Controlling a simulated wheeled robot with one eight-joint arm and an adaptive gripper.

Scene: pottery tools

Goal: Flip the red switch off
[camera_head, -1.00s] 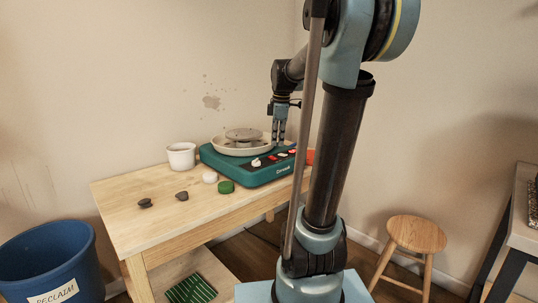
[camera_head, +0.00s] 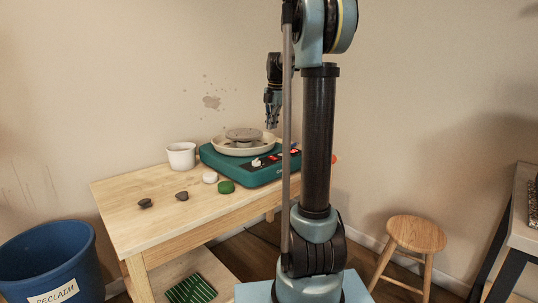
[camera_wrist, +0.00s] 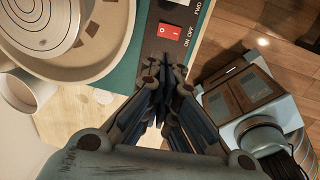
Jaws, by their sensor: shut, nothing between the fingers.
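A teal pottery wheel base (camera_head: 262,176) stands on the wooden table, with a dark control panel along its right side. In the wrist view a red rocker switch (camera_wrist: 170,31) sits on that panel (camera_wrist: 155,47) beside the words ON OFF; I cannot tell which way it is tipped. Red parts also show on the panel in the head view, too small to tell apart. My gripper (camera_head: 271,122) is shut and empty, pointing down above the wheel base. In the wrist view its fingertips (camera_wrist: 165,62) appear just below the switch, apparently apart from it.
A round tray with a wheel head (camera_head: 244,134) tops the base. A blue bin (camera_head: 40,262) and stool (camera_head: 416,235) stand on the floor.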

